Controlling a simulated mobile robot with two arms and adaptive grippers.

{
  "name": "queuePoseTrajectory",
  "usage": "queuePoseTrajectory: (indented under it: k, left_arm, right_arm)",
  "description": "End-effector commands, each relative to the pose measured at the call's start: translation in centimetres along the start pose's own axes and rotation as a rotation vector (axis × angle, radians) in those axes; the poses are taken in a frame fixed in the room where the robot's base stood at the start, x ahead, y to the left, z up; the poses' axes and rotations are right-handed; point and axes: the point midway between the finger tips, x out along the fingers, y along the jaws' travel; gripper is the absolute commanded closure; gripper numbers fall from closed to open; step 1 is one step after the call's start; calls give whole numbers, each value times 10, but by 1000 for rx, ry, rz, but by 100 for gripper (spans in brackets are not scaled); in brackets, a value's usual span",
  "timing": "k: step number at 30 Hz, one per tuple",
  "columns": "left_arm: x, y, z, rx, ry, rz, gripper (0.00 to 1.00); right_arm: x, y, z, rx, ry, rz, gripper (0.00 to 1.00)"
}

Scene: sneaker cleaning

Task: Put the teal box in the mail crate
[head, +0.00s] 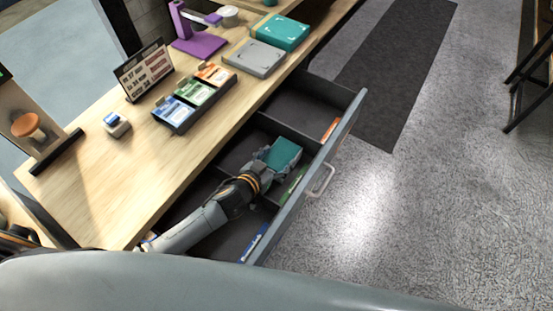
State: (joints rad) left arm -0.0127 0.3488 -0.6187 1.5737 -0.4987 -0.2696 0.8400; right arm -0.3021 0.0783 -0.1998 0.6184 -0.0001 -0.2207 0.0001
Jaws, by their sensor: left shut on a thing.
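My left gripper (277,164) reaches over the open drawer and is shut on a small teal box (284,152). The gripper's fingers cover part of this box. It is over the middle compartment, and I cannot tell whether it touches the drawer floor. A larger, flat teal box (283,32) lies on the far part of the counter, apart from the gripper. I cannot make out a mail crate in this view. My right gripper is not in view.
The open drawer (343,125) has compartments with orange, green and blue labels. On the wooden counter (88,170) are a grey flat box (254,58), a tray of coloured cards (180,116), a sign (144,70) and a purple stand (198,45).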

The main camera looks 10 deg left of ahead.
Motion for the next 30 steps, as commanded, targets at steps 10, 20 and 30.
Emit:
queuePoseTrajectory:
  k: [10,20,30]
  left_arm:
    - [2,0,3,-1,3,0,70]
    - [2,0,4,-1,0,0,7]
    - [-12,0,3,-2,-1,0,7]
  right_arm:
    - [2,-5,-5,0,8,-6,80]
    - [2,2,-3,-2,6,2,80]
    - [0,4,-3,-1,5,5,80]
